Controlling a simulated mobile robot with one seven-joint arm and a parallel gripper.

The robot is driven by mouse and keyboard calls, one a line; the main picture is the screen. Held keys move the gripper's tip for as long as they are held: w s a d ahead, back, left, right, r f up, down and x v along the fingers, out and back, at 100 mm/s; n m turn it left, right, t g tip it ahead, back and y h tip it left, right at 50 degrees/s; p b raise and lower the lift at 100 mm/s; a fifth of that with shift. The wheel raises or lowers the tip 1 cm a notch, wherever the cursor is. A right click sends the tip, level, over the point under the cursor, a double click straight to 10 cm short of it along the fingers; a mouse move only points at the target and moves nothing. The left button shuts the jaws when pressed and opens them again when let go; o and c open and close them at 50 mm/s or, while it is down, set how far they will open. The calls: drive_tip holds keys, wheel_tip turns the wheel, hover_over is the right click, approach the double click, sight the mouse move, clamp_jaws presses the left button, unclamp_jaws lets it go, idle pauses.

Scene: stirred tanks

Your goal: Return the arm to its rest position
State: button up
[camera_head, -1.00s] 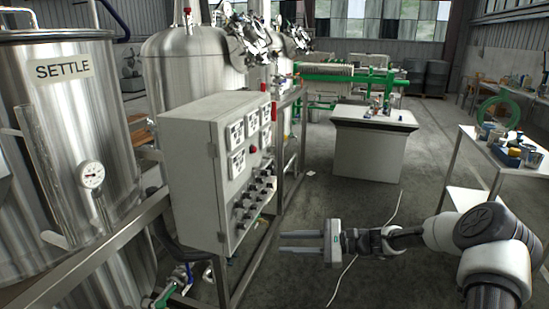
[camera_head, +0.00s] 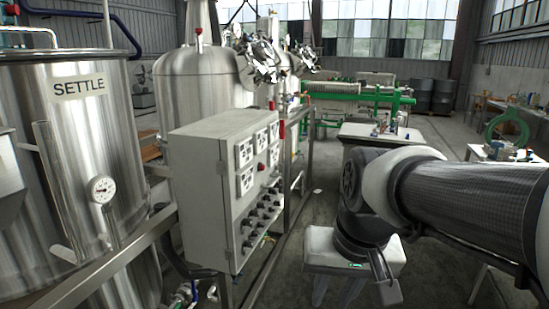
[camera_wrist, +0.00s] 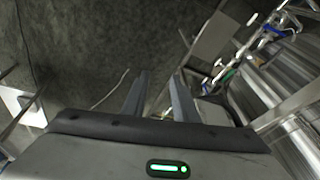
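My gripper (camera_head: 333,298) is in the lower middle of the head view, beside the grey control box and apart from it. It points down towards the floor, with its two fingers spread and nothing between them. My arm comes in from the right and bends down at the wrist in front of the far white-topped bench. In the wrist view my gripper (camera_wrist: 160,78) also shows open and empty, with both fingers apart over dark floor.
The grey control box (camera_head: 205,200) with knobs stands left of my gripper. The SETTLE tank (camera_head: 75,150) is at the far left, another steel tank (camera_head: 190,90) behind the box. A bench (camera_head: 375,133) stands beyond my arm. The wrist view shows frame rails (camera_wrist: 285,110) at right.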

drive_tip(key=s+d+r+t, duration=0.2)
drive_tip(key=s+d+t, duration=0.1)
drive_tip(key=s+d, duration=0.25)
wheel_tip(320, 180, up, 15)
drive_tip(key=p, duration=1.5)
drive_tip(key=shift+w+a+n+g+h, duration=0.15)
drive_tip(key=shift+a+n+g+h, duration=0.15)
drive_tip(key=shift+a+n+h, duration=0.15)
